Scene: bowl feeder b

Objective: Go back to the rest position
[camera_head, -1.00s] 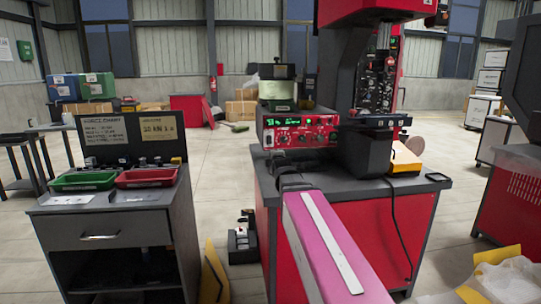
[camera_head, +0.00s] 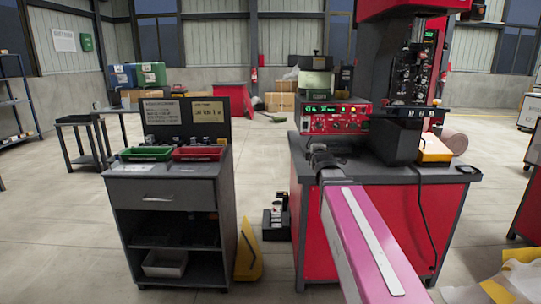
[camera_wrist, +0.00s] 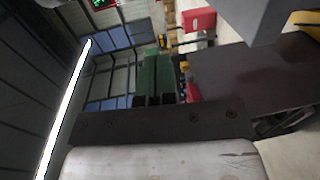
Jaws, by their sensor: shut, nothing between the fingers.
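My arm reaches forward from the lower right of the head view. Its dark end with my gripper (camera_head: 322,158) is in front of the left part of the red machine bench (camera_head: 395,222). The gripper is shut and small in this view, with nothing seen held in it. The wrist view is tilted and shows a pale metal block and a dark plate close to the lens, with a green object beyond.
A grey cabinet (camera_head: 165,192) on the left bears a green tray (camera_head: 147,154) and a red tray (camera_head: 197,153). A red control box (camera_head: 335,118) stands on the bench. A yellow wedge-shaped thing (camera_head: 248,252) is on the floor between them. Open floor lies at left.

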